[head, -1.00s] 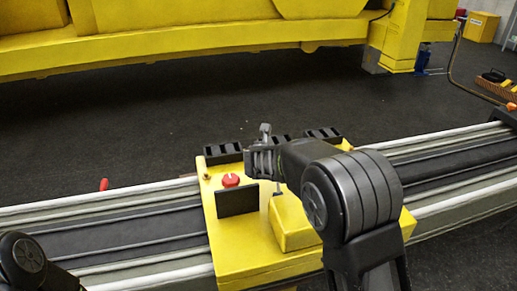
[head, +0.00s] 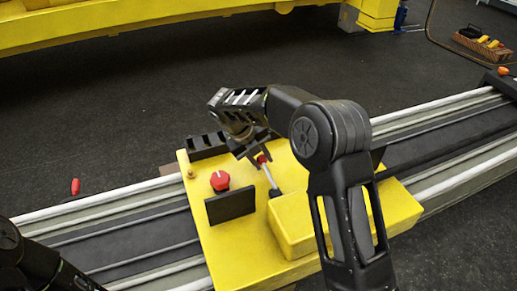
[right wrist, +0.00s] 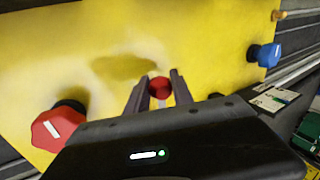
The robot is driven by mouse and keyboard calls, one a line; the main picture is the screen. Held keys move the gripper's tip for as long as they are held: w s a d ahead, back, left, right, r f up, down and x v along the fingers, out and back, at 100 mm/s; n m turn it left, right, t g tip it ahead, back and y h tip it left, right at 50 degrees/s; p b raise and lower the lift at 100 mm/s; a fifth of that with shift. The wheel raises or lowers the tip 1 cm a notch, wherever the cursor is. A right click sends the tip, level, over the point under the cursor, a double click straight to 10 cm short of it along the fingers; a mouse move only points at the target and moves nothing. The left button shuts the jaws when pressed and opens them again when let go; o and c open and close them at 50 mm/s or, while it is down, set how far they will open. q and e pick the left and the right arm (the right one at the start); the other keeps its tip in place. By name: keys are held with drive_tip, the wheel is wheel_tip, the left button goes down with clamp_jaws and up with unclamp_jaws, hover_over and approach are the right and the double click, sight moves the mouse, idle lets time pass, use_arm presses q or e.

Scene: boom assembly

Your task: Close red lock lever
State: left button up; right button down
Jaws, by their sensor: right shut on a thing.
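The red lock lever (head: 269,177) has a silver shaft with a red ball end and stands tilted on the yellow carriage (head: 240,250). My right gripper (head: 257,160) reaches down from above and is shut on the lever's red end. My left gripper is out of view; only part of my left arm shows at the lower left.
A red octagonal knob (head: 220,181) stands left of the lever, behind a black plate (head: 230,207). A yellow box (head: 300,225) lies in front of the lever. A blue knob (right wrist: 264,54) shows in the right wrist view. Rails (head: 120,235) run under the carriage.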

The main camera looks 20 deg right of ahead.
drive_tip(key=shift+w+f+g, duration=0.1)
drive_tip(key=shift+f+g, duration=0.2)
drive_tip(key=shift+g, duration=0.1)
drive_tip(key=c, duration=1.1)
unclamp_jaws()
drive_tip(key=v, duration=0.7)
drive_tip(key=shift+a+r, duration=0.2)
drive_tip(key=shift+r, duration=0.1)
